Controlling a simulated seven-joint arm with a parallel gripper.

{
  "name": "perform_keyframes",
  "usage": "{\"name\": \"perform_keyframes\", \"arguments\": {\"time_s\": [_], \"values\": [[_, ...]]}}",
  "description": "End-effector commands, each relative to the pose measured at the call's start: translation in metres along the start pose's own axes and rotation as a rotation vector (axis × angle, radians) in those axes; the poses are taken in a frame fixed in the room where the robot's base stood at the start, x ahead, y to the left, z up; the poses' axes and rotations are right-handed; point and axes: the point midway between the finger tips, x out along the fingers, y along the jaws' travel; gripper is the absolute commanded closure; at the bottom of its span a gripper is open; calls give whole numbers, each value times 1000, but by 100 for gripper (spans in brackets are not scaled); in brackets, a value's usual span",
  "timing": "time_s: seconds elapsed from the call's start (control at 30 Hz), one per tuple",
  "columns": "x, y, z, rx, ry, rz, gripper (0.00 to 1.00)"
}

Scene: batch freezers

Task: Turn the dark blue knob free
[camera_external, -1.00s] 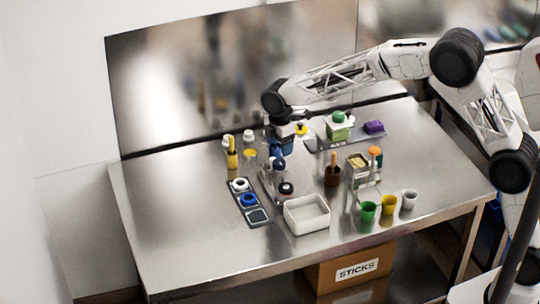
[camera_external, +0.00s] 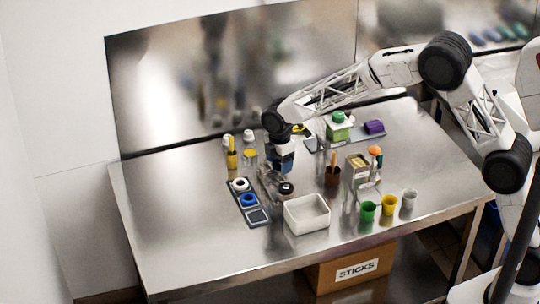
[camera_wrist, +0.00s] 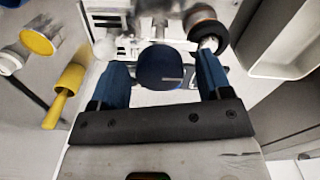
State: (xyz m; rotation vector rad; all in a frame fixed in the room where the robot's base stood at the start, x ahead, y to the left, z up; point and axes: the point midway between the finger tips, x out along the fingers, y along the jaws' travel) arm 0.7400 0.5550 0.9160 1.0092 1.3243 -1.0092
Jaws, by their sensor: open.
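The dark blue knob (camera_wrist: 160,68) is a round cap with a pale line on its face, in the upper middle of the wrist view. It sits at the front of a clear and white machine (camera_wrist: 130,20). My gripper (camera_wrist: 161,75) is open, with one blue finger left of the knob and one right of it. In the external view my gripper (camera_external: 281,166) is low over the machine (camera_external: 270,184) and hides the knob.
A dark round part with a brown rim (camera_wrist: 205,28) is right of the knob. A white tub (camera_external: 307,214) stands in front, with green (camera_external: 368,212) and yellow (camera_external: 389,206) cups to its right. A tray with white and blue rings (camera_external: 259,217) and a yellow-handled tool (camera_external: 232,158) are left.

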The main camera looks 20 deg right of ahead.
Motion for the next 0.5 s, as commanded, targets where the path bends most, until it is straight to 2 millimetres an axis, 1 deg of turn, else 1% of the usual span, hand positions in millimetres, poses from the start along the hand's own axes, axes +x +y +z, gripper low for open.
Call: {"name": "perform_keyframes", "arguments": {"time_s": [0.07, 0.2, 0.37, 0.4, 0.5], "values": [[0, 0, 0, 0, 0, 0, 30], [0, 0, 0, 0, 0, 0, 51], [0, 0, 0, 0, 0, 0, 76], [0, 0, 0, 0, 0, 0, 78], [0, 0, 0, 2, 0, 0, 77]]}}
